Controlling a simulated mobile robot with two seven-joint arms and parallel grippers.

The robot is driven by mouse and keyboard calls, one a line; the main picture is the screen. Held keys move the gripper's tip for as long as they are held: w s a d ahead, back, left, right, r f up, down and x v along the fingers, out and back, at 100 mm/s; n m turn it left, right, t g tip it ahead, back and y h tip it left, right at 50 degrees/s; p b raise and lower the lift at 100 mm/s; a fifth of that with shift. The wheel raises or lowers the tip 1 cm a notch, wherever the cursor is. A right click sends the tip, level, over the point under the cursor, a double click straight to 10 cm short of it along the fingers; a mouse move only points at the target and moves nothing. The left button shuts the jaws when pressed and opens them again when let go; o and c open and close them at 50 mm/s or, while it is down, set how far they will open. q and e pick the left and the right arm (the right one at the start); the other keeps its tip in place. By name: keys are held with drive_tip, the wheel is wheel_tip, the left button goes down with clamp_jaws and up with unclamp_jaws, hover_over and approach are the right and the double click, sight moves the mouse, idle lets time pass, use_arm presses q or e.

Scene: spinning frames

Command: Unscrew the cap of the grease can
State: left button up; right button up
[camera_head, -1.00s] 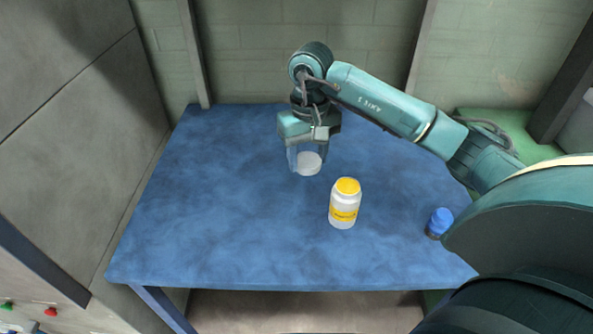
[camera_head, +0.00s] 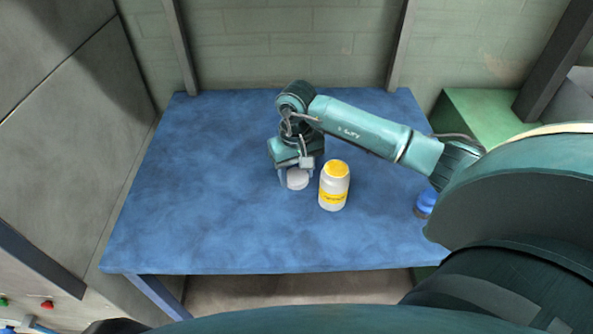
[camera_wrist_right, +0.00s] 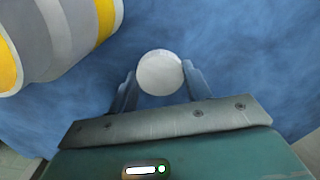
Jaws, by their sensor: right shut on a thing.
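My right gripper (camera_head: 297,178) is shut on a small round white piece (camera_head: 298,181), just left of the yellow-capped container. In the right wrist view, the two fingers of my right gripper (camera_wrist_right: 160,84) flank the white piece (camera_wrist_right: 160,73), which looks like a flat disc. I cannot tell whether it is a cap or a whole small can. A white container with a yellow cap and yellow label (camera_head: 334,190) stands upright on the table, apart from the gripper. Part of this container (camera_wrist_right: 60,35) shows at upper left in the wrist view. My left gripper is not in view.
The blue table (camera_head: 190,200) is clear on its left and front. A small blue-topped object (camera_head: 425,202) stands near the right edge, partly behind my arm. A grey panel (camera_head: 60,120) borders the left. A green box (camera_head: 490,125) is behind right.

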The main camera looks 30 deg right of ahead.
drive_tip(key=shift+f, duration=0.25)
drive_tip(key=o, duration=1.1)
drive_tip(key=shift+r, duration=0.15)
